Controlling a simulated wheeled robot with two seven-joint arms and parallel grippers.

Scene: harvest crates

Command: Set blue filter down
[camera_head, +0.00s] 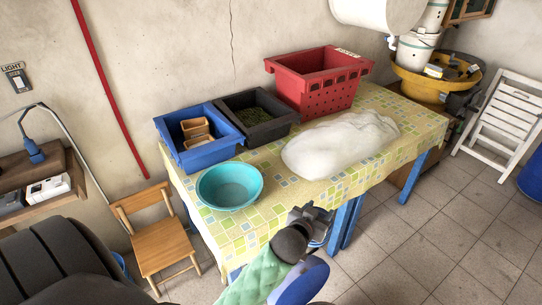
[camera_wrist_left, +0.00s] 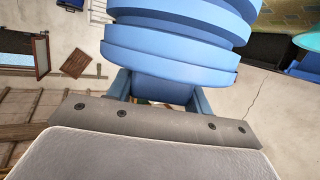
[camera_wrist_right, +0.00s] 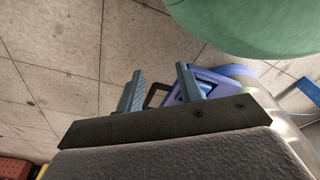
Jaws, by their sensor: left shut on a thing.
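The blue filter (camera_wrist_left: 175,45) is a stack of light blue ribbed discs that fills the upper middle of the left wrist view. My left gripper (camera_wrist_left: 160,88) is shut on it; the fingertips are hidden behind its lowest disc. In the head view my left gripper (camera_head: 312,214) is in front of the table's near edge, and the filter is mostly hidden there. My right gripper (camera_wrist_right: 160,84) is open, with its two fingers apart and nothing between them that I can see touching. A purple-blue object (camera_wrist_right: 218,82) shows beyond its fingers.
On the patterned table (camera_head: 235,235) are a teal bowl (camera_head: 230,187), a blue crate (camera_head: 203,160), a black crate (camera_head: 258,138), a red crate (camera_head: 318,92) and a white bundle (camera_head: 340,145). The table's near right edge is clear. A wooden chair (camera_head: 158,240) stands left.

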